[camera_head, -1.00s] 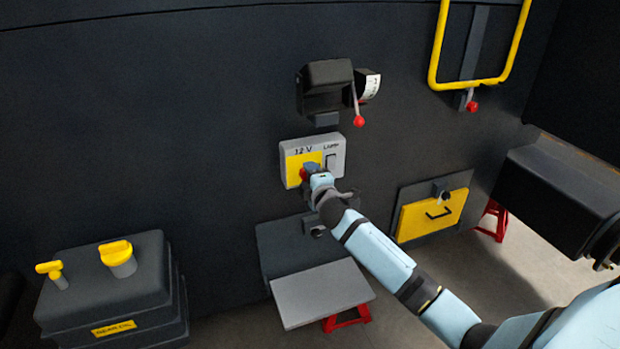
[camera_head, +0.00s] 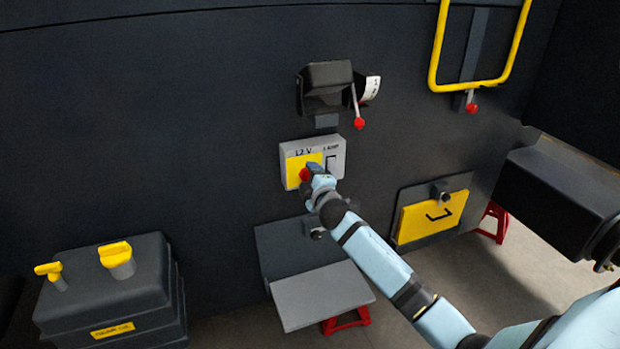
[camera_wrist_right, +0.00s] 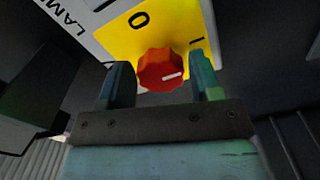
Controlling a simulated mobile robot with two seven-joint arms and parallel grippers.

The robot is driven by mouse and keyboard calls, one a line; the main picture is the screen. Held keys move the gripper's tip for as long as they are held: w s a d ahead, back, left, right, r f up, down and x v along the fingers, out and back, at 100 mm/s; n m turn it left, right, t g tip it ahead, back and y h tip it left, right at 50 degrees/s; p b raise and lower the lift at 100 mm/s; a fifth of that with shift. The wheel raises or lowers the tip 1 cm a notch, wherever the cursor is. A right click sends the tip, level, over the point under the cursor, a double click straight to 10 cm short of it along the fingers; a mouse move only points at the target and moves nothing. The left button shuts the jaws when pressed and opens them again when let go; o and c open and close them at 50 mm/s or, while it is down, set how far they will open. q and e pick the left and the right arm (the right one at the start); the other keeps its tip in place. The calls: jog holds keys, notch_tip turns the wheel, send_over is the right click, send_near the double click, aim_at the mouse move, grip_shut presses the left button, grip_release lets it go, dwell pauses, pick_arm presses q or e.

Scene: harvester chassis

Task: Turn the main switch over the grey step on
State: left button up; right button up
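The main switch is a red knob (camera_head: 305,175) on a yellow plate (camera_head: 292,166) of a grey box above the grey step (camera_head: 322,296). In the right wrist view the red knob (camera_wrist_right: 160,67) has a white mark pointing toward the right, near the "I" label; the "O" label is at the top. My right gripper (camera_head: 312,174) is at the knob. Its fingers (camera_wrist_right: 161,82) are apart, one on each side of the knob, with narrow gaps visible; contact cannot be made out. My left gripper is out of view.
A lamp rocker (camera_head: 331,163) sits on the box right of the knob. Above hangs a black unit (camera_head: 326,85) with a red-tipped lever (camera_head: 358,122). A yellow panel (camera_head: 415,222) is at lower right, and a gear oil tank (camera_head: 108,290) at lower left.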

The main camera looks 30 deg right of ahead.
jog(key=shift+o, duration=1)
jog(key=b+v, duration=0.1)
jog(key=v, duration=1.2)
jog(key=shift+s, duration=0.4)
